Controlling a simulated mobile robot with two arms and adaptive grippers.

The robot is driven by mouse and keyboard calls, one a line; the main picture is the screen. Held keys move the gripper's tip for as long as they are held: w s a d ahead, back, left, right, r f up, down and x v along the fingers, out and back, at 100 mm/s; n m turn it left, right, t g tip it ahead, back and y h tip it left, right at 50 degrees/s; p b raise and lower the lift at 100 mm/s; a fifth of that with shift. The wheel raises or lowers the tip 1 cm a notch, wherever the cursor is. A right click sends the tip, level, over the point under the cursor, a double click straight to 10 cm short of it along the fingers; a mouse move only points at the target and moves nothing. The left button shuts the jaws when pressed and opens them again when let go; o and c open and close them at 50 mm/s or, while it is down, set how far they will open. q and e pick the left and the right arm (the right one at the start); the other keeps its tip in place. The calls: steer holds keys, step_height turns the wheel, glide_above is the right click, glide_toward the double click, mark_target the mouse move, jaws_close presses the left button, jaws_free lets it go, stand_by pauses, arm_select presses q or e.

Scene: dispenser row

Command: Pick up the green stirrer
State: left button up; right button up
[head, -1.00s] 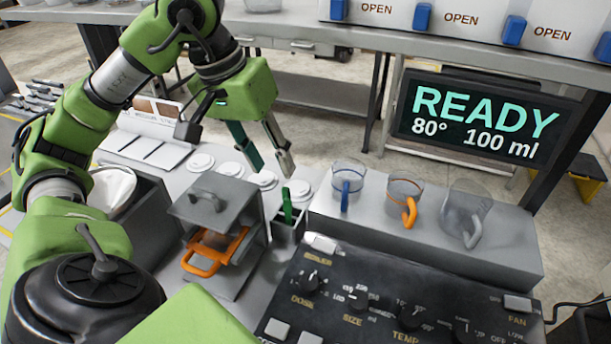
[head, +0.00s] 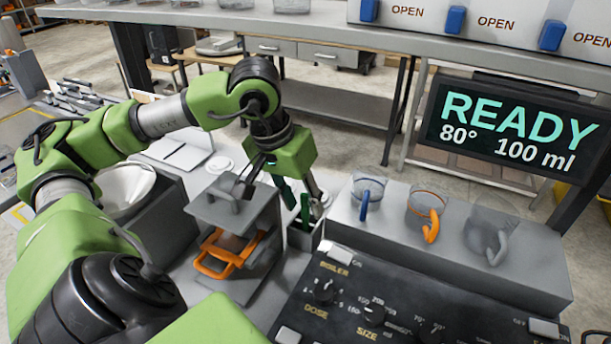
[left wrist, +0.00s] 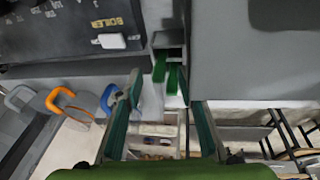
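The green stirrer (head: 305,212) stands upright in a small grey holder (head: 302,240) beside the press-like grey stand. In the left wrist view, green pieces of the stirrer (left wrist: 160,67) show at the holder's opening (left wrist: 168,40), between my fingertips in the picture. My left gripper (head: 301,204) is open, pointing down, with its fingers around or just behind the stirrer's top in the head view. It also shows open in the left wrist view (left wrist: 160,76). I cannot tell whether a finger touches the stirrer. My right gripper is out of view.
The grey stand with an orange-handled piece (head: 228,252) is close left of the holder. Jugs with blue (head: 365,203), orange (head: 431,225) and grey handles stand on a raised shelf (head: 345,225) at right. A dark control panel (head: 345,300) lies in front.

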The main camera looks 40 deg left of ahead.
arm_select(q)
steer(key=shift+x, duration=0.9)
steer(key=c, duration=0.9)
steer(key=shift+r, duration=0.15)
